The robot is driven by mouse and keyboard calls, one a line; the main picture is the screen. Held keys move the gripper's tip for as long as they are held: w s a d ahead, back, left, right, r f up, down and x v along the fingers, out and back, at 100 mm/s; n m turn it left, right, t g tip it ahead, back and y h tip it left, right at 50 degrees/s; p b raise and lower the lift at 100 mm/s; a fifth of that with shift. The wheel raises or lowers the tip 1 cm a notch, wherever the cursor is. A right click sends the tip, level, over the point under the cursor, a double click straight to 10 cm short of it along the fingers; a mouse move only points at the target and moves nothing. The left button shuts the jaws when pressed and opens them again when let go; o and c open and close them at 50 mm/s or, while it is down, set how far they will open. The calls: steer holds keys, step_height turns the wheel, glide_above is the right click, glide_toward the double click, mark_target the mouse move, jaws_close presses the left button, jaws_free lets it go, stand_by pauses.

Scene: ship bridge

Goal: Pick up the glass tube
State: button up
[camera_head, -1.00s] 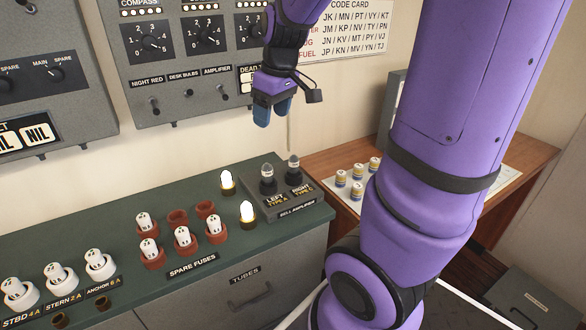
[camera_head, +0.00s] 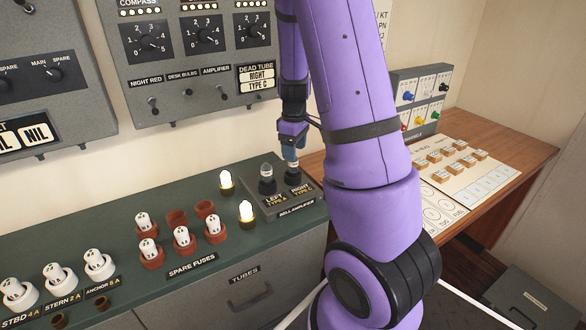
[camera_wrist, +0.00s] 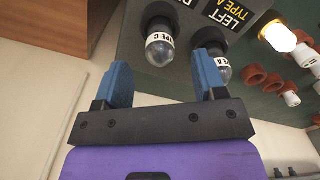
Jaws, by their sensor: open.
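Two glass tubes stand upright in black sockets on the bell amplifier (camera_head: 295,207). The right tube, type C, sits directly below my gripper (camera_head: 291,158) in the head view and is mostly hidden by it. In the wrist view this type C tube (camera_wrist: 160,50) shows its label and lies just beyond the gap between my blue fingers (camera_wrist: 164,75). The left tube (camera_head: 266,170), type A, stands beside it; in the wrist view (camera_wrist: 222,73) the right-hand finger partly covers it. My gripper is open and empty.
A lit bulb (camera_head: 226,181) and another (camera_head: 246,211) stand left of the amplifier, with spare fuses (camera_head: 182,238) in red holders. The wall panel (camera_head: 190,60) rises behind, its dead tube display (camera_head: 257,78) reading right, type C. A wooden desk (camera_head: 500,160) is at right.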

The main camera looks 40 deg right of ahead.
mark_target(293, 165)
steer(key=shift+w+f, duration=0.2)
steer(key=shift+f, duration=3)
steer(key=shift+c, duration=0.2)
steer(key=c, duration=1)
